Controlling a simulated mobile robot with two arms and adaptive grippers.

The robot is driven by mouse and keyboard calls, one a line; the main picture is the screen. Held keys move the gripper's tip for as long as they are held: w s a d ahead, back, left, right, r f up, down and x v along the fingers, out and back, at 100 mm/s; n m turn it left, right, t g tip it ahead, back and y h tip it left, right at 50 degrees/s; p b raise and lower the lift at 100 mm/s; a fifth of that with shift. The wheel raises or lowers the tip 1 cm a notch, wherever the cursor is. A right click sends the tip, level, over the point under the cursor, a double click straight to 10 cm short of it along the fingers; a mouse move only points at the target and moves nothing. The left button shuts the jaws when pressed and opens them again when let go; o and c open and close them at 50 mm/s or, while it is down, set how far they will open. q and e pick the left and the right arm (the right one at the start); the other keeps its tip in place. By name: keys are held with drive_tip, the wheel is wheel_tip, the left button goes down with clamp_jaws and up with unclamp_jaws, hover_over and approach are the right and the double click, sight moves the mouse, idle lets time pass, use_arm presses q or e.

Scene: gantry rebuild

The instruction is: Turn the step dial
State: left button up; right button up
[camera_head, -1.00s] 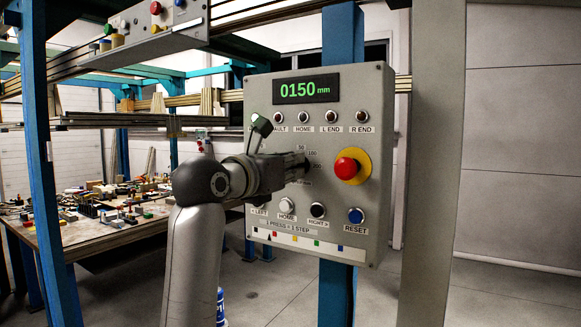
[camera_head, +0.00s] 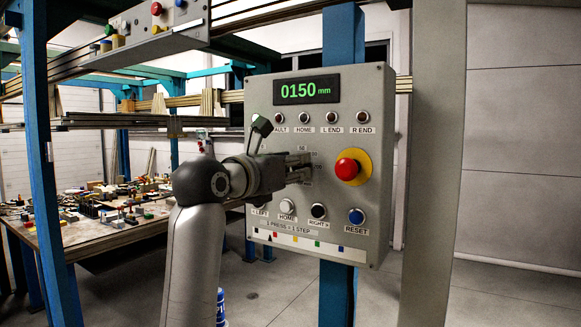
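The control panel (camera_head: 262,90) is a grey box whose green display (camera_head: 307,90) reads 0150 mm. I cannot tell whether the fingers are shut on the dial.
The red mushroom button (camera_head: 347,168) on its yellow ring is close to the right of the fingers. Below are the white HOME button (camera_head: 287,206), the black RIGHT button (camera_head: 318,211) and the blue RESET button (camera_head: 356,216). A cluttered table (camera_head: 95,240) stands at left.

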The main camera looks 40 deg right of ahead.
wheel_tip(320, 180, up, 10)
idle(0.5)
idle(0.6)
